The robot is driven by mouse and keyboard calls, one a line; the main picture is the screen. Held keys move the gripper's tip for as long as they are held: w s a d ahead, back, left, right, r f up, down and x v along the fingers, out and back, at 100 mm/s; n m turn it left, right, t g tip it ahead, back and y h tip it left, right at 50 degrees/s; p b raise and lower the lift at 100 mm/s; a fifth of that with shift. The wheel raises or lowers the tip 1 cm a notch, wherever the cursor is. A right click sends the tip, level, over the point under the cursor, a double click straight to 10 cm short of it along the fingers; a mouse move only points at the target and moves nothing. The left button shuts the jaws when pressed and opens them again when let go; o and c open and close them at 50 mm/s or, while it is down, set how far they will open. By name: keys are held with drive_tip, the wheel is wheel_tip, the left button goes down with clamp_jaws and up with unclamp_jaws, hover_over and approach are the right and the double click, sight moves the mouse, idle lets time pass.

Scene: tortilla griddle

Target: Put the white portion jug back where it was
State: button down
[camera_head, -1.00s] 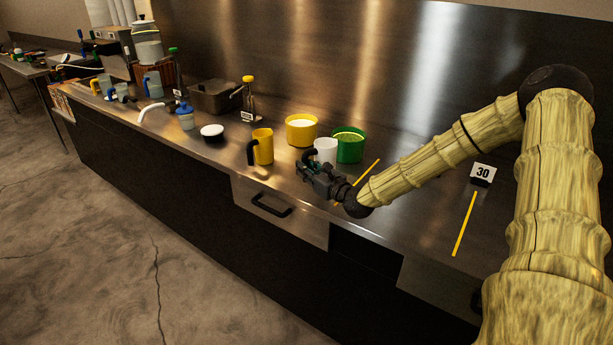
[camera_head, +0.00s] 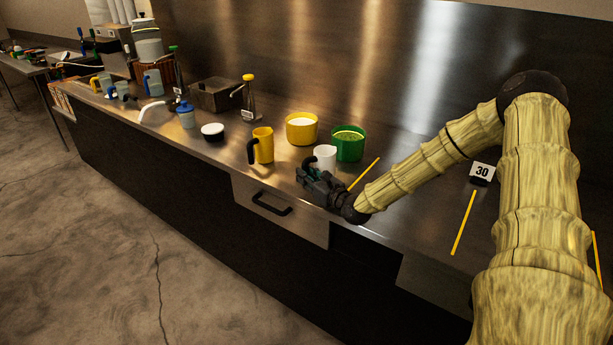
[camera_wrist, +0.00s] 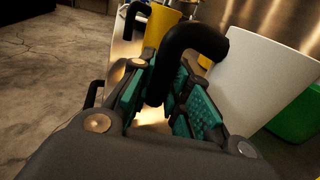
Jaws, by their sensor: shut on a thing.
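The white portion jug (camera_head: 325,157) stands near the front edge of the steel counter, just in front of the green tub. In the wrist view its white body (camera_wrist: 262,82) fills the right side, and its black handle (camera_wrist: 194,45) comes down between my jaws. My gripper (camera_head: 316,170) is shut on that handle, with the green finger pads (camera_wrist: 168,98) on both sides of it. The jug looks about upright. I cannot tell whether its base touches the counter.
A green tub (camera_head: 349,147) and a yellow tub (camera_head: 301,131) stand behind the jug. A yellow jug with a black handle (camera_head: 263,146) is to the left. A yellow strip (camera_head: 365,172) lies to the right, and a "30" sign (camera_head: 482,172) stands farther right.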

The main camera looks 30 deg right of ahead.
drive_tip(key=c, duration=1.3)
unclamp_jaws()
drive_tip(key=shift+f, duration=0.1)
drive_tip(key=shift+c, duration=0.2)
drive_tip(key=shift+r, duration=0.2)
